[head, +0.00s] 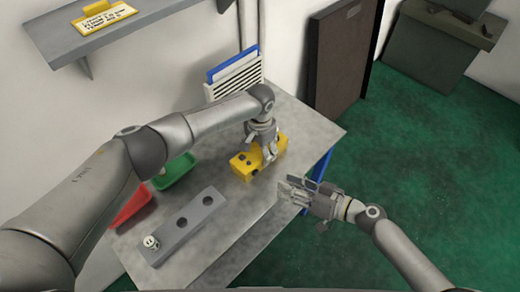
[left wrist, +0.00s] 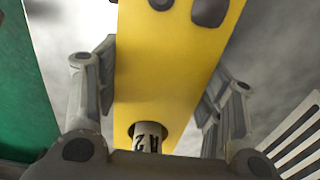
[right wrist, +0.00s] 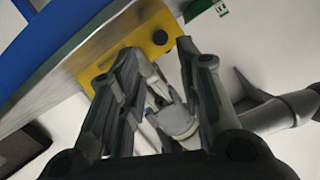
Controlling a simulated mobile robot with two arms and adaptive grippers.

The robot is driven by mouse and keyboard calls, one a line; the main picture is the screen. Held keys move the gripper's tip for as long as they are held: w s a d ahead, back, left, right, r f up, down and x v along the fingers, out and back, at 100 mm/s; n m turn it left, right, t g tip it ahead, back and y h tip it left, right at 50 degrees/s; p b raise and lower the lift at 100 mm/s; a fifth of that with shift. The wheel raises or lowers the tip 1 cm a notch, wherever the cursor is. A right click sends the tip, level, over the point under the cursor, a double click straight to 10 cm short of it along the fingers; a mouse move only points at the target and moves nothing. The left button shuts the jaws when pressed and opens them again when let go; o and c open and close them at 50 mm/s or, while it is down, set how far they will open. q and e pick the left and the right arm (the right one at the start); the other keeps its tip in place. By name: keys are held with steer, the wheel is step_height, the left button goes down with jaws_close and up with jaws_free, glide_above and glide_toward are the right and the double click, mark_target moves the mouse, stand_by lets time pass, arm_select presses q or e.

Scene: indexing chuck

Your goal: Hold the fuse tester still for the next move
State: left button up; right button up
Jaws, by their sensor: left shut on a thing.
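The yellow fuse tester (head: 242,166) rests on the grey table near its right edge. My left gripper (head: 268,152) is shut on it from above, with a finger along each side in the left wrist view. That view shows dark round spots on the tester's yellow face (left wrist: 160,70) and a hole with a white, dark-marked cylinder (left wrist: 148,137) in it. My right gripper (head: 290,192) is open with nothing between its fingers, just beyond the table's right edge. In the right wrist view the tester (right wrist: 150,42) shows beyond its fingers, apart from them.
A grey block (head: 193,226) with round holes lies toward the table's front; a white cylinder (head: 152,242) stands in one end. A red bin (head: 132,207) and green bin (head: 176,171) sit beside the wall. A striped rack (head: 233,82) stands behind. Green floor is clear at right.

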jaws_close()
stand_by(1.2)
